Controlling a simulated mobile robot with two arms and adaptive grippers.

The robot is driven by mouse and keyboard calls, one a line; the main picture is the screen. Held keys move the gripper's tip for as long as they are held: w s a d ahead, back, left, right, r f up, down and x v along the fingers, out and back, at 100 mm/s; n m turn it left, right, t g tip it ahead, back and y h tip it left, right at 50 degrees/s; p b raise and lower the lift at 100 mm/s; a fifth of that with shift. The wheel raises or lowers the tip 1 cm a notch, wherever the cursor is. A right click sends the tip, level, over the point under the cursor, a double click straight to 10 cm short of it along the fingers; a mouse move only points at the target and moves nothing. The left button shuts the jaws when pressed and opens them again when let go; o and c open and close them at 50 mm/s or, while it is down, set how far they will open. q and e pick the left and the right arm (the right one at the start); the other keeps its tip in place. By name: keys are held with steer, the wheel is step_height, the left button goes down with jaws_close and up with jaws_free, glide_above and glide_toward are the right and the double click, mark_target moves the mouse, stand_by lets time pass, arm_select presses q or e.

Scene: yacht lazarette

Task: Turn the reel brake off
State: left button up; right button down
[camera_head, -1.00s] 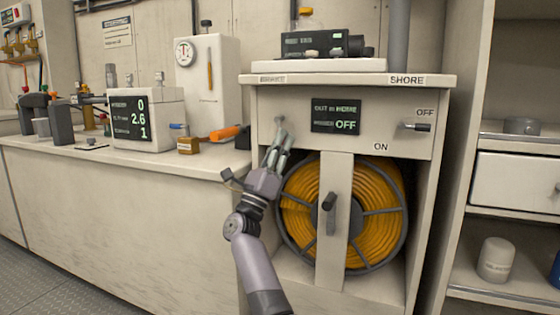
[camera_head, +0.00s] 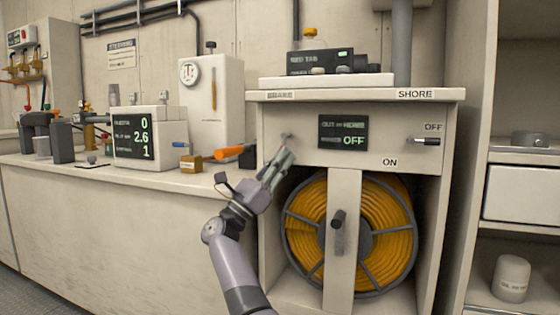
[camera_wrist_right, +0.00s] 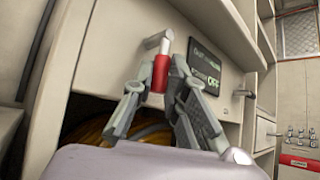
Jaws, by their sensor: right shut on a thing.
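The reel cabinet (camera_head: 385,160) has a drum of orange hose or cable (camera_head: 390,215) behind a central post. A small metal lever end (camera_head: 286,136) sits at the panel's upper left. My right gripper (camera_head: 280,162) is just below it, hiding most of that lever. In the right wrist view, a lever with a red grip (camera_wrist_right: 161,72) and pale bent top stands between the fingers, and the gripper is shut on it. A second lever (camera_head: 426,141) lies level at the panel's right, below OFF and above right of ON. My left gripper is not in view.
The panel display (camera_head: 343,132) reads OFF on its lower line. A dark knob on a crank (camera_head: 338,217) juts from the post. A bench with instruments (camera_head: 145,135) stands left; shelves with a white canister (camera_head: 511,278) stand right.

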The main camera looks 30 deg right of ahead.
steer(key=shift+f, duration=0.1)
steer(key=c, duration=1.6)
jaws_free()
steer(key=v, duration=1.2)
steer(key=shift+a, duration=0.1)
